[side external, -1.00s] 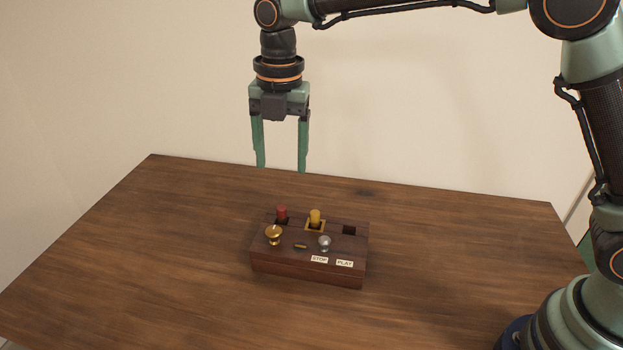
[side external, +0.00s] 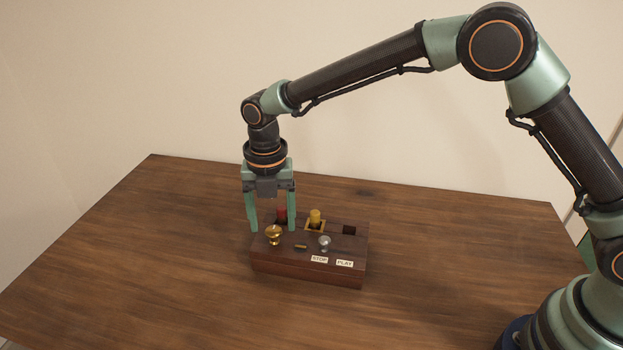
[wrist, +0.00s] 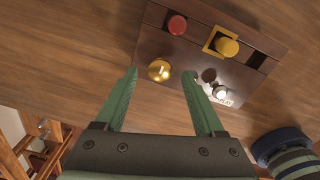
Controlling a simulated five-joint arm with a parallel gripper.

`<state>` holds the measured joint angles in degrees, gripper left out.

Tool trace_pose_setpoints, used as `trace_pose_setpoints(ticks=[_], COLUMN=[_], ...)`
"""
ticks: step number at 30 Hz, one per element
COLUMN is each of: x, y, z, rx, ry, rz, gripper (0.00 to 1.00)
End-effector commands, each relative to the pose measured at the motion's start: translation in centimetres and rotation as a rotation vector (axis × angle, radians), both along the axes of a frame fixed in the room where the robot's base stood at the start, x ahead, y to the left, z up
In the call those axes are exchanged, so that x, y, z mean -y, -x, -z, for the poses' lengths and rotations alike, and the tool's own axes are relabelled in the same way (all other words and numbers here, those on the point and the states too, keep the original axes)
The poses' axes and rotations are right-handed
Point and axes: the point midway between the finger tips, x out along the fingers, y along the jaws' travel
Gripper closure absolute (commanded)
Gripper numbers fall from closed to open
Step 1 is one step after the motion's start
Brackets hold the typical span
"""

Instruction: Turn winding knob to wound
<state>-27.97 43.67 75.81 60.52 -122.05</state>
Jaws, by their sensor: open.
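The winding knob seems to be the round brass knob (side external: 273,236) on the left of a dark wooden box (side external: 303,275); it also shows in the wrist view (wrist: 159,70). No mark on it tells me how far it is turned. My gripper (side external: 273,230) is open and empty, pointing down over the box's left end. In the wrist view its fingertips (wrist: 160,74) appear to either side of the brass knob. I cannot tell whether they touch it or are still above or behind it.
On the box, a red peg (side external: 281,215) stands close to the fingers. A yellow peg (side external: 315,217) sits in a brass frame. A silver knob (side external: 324,242) stands near STOP and PLAY labels. An empty square hole (side external: 349,230) is at right. The surrounding table (side external: 150,240) is clear.

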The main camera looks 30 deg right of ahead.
Motion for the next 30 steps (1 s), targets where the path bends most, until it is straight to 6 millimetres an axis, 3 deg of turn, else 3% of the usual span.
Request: trace_pose_setpoints(ticks=[12,13,14,18,30], x=[0.01,0.01,0.01,0.01,0.02], y=[0.02,0.02,0.02,0.02,0.01], z=[1.0,1.0,0.99,0.97,0.92], rx=[0.0,0.0,0.0,0.0,0.0], ry=[0.0,0.0,0.0,0.0,0.001], rz=[0.0,0.0,0.0,0.0,0.054], gripper=[0.29,0.33,0.44,0.98,1.0])
